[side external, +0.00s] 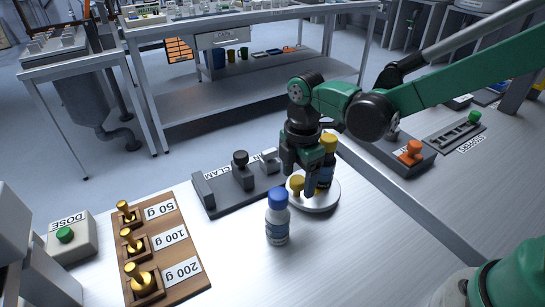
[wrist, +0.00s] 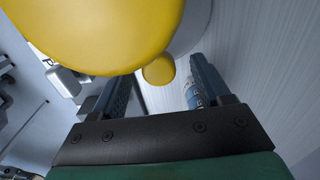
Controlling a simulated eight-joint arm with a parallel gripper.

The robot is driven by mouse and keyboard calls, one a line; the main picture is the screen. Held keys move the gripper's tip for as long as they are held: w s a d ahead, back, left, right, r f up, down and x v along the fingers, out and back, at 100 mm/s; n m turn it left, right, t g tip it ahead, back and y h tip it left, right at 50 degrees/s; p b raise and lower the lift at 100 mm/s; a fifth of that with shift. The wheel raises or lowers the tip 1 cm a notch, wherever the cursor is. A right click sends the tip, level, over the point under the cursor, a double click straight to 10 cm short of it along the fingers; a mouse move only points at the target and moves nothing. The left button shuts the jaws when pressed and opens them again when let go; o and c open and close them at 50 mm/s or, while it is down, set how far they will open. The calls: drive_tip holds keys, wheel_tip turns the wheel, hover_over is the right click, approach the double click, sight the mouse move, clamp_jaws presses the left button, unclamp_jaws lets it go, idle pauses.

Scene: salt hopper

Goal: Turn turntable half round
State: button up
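The turntable (side external: 322,204) is a small white round plate on the bench. A yellow knob (side external: 296,185) stands near its left edge, and a dark bottle with a yellow cap (side external: 329,142) stands on it behind my gripper. My gripper (side external: 306,182) is over the turntable, pointing down, with a finger beside the knob. In the wrist view my gripper (wrist: 161,70) has its fingers apart, with the small yellow knob (wrist: 158,71) showing between and beyond them. A large yellow cap (wrist: 100,30) fills the upper left there. I cannot tell whether a finger touches the knob.
A white bottle with a blue cap (side external: 277,218) stands close to the turntable's front left. A grey clamp fixture (side external: 238,183) is just left. A wooden weight board (side external: 150,250) and a dose button box (side external: 70,238) are farther left. The bench front right is clear.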

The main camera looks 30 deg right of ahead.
drive_tip(key=shift+r, duration=2.8)
drive_tip(key=d+r+m+t, duration=0.1)
drive_tip(key=m, duration=0.1)
drive_tip(key=d+r+m+t+y, duration=0.1)
drive_tip(key=m, duration=0.1)
drive_tip(key=d+m+t, duration=0.1)
drive_tip(key=d+m, duration=0.1)
drive_tip(key=m, duration=0.1)
drive_tip(key=shift+d+r, duration=0.1)
drive_tip(key=shift+r, duration=0.3)
drive_tip(key=s+d+m+t+h, duration=0.1)
drive_tip(key=s+d+m+t, duration=0.3)
drive_tip(key=s+m, duration=0.3)
drive_tip(key=m, duration=0.4)
drive_tip(key=shift+d+r, duration=0.2)
drive_tip(key=shift+d, duration=0.2)
